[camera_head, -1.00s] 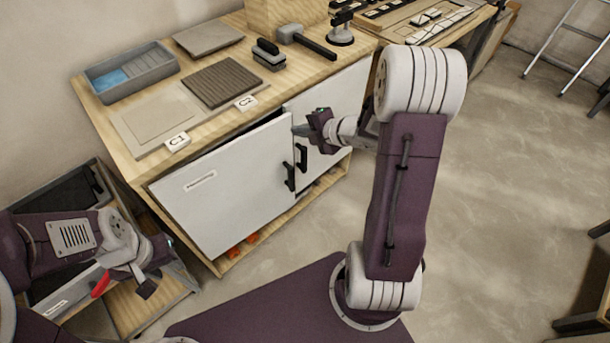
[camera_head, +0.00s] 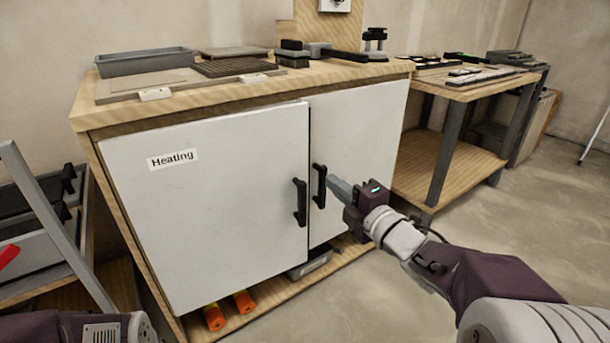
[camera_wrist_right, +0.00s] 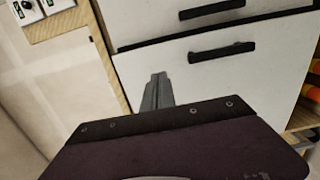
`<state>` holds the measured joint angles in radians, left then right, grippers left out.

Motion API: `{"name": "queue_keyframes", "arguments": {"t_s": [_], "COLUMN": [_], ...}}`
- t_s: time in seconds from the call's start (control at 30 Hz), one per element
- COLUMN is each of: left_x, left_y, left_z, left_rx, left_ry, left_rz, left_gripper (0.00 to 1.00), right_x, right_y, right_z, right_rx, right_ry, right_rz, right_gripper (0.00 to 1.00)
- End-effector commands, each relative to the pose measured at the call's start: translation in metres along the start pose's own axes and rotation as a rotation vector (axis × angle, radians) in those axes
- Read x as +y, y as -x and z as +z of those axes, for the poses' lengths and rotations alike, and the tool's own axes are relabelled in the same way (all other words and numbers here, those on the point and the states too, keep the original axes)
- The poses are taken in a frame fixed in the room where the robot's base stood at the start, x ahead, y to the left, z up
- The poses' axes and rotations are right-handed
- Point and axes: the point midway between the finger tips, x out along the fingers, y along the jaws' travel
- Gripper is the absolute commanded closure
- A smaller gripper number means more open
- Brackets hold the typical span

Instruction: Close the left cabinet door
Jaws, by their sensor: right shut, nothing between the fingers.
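The left cabinet door (camera_head: 215,215) is white with a "Heating" label and a black handle (camera_head: 299,202) near its right edge. It stands almost in line with the right door (camera_head: 360,135); I cannot tell whether it is fully flush. My right gripper (camera_head: 334,185) is shut and empty, in front of the right door beside that door's black handle (camera_head: 320,186). My left gripper is out of view; only part of my left arm shows.
The wooden worktop (camera_head: 95,112) carries a grey tub (camera_head: 145,63), tiles and tools. Orange cylinders (camera_head: 213,317) and a grey box (camera_head: 312,265) sit low under the doors. Floor at right is clear.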

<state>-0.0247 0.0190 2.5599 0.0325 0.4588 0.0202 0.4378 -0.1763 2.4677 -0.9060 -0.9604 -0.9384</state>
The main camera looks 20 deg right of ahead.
Motion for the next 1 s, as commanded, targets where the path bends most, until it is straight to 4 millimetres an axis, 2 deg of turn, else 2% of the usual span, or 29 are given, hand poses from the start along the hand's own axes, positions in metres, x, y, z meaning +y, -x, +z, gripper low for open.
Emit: {"name": "queue_keyframes", "arguments": {"t_s": [0.17, 0.33, 0.47, 0.5, 0.7, 0.83, 1.0], "left_x": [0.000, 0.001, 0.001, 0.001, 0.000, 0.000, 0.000], "left_y": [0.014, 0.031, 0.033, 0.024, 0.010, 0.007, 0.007], "left_z": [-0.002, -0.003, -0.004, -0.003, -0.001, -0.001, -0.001], "left_rx": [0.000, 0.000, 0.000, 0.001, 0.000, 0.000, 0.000], "left_ry": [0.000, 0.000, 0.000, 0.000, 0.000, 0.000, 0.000], "left_rz": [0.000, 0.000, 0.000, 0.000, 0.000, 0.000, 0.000], "left_gripper": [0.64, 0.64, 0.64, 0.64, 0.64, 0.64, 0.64], "right_x": [0.005, 0.005, 0.002, -0.003, -0.002, -0.001, 0.001], "right_y": [-0.015, -0.051, -0.079, -0.088, -0.123, -0.136, -0.141], "right_z": [0.000, -0.001, -0.001, -0.001, -0.001, 0.000, 0.000], "right_rx": [0.004, 0.005, 0.004, 0.003, 0.002, 0.001, 0.000], "right_ry": [-0.003, -0.004, -0.002, 0.000, 0.000, 0.000, 0.000], "right_rz": [-0.003, -0.006, -0.003, -0.001, 0.000, 0.000, -0.001], "right_gripper": [1.00, 1.00, 1.00, 1.00, 1.00, 1.00, 1.00]}}
